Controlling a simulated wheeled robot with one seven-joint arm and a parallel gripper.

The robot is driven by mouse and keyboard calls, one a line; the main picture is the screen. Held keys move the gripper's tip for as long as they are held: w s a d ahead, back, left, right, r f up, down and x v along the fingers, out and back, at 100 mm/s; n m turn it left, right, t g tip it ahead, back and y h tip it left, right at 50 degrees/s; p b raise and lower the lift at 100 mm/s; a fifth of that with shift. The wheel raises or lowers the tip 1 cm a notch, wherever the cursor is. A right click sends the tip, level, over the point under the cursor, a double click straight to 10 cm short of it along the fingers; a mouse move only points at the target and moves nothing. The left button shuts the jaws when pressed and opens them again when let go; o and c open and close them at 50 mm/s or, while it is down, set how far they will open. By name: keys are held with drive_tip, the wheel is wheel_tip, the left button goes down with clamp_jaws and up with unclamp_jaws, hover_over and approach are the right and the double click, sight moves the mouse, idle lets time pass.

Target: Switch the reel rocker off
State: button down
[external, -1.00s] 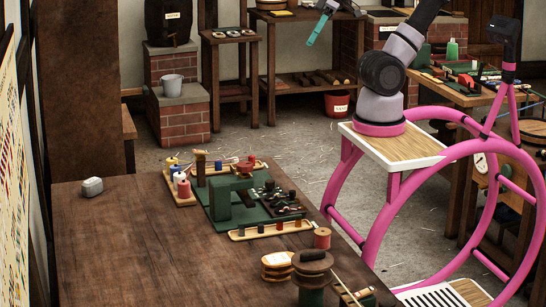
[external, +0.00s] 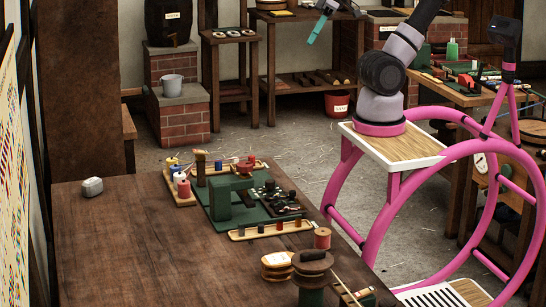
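The wooden table (external: 130,235) carries a green machine (external: 222,205) on a green base, with a red reel-like part (external: 244,168) near its back. Small dark parts (external: 275,200) sit on the right side of the base. I cannot make out which part is the reel rocker, or whether it is on or off. My gripper (external: 312,38) shows only as a teal finger piece at the top edge, high and well beyond the table, apart from the machine. Its opening cannot be seen, and most of the arm above is cut off.
Thread spools (external: 182,187) stand left of the machine. A wooden strip with pegs (external: 268,230) lies in front. Stacked discs (external: 312,262) and a red spool (external: 322,238) stand at the front right.

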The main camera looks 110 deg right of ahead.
sight(369, 290)
drive_tip(key=w+a+n+g, duration=0.2)
drive_tip(key=w+a+n, duration=0.4)
drive_tip(key=w+a, duration=0.45)
drive_tip(key=w+a+f+n+g+y, duration=0.1)
drive_tip(key=w+a+f+n, duration=0.25)
drive_tip(key=a, duration=0.35)
drive_tip(key=w+a+f+n+g, duration=0.15)
drive_tip(key=w+a, duration=0.25)
drive_tip(key=a, duration=0.4)
drive_tip(key=a+f+n+g, duration=0.1)
drive_tip(key=a+f+n, duration=0.2)
drive_tip(key=a+f, duration=0.3)
drive_tip(key=a+f+n, duration=0.3)
drive_tip(key=a+f, duration=0.1)
drive_tip(key=a, duration=0.5)
drive_tip(key=s+a+f+n+g, duration=0.1)
drive_tip(key=s+a+f+n, duration=0.1)
drive_tip(key=a+f, duration=0.6)
drive_tip(key=s+a+f+n+g, duration=0.1)
drive_tip(key=s+a+f+n, duration=0.2)
drive_tip(key=s+a+f, duration=0.2)
drive_tip(key=a+f, duration=0.3)
drive_tip(key=shift+a, duration=0.3)
drive_tip(key=shift+s+g, duration=0.15)
drive_tip(key=shift+g, duration=0.1)
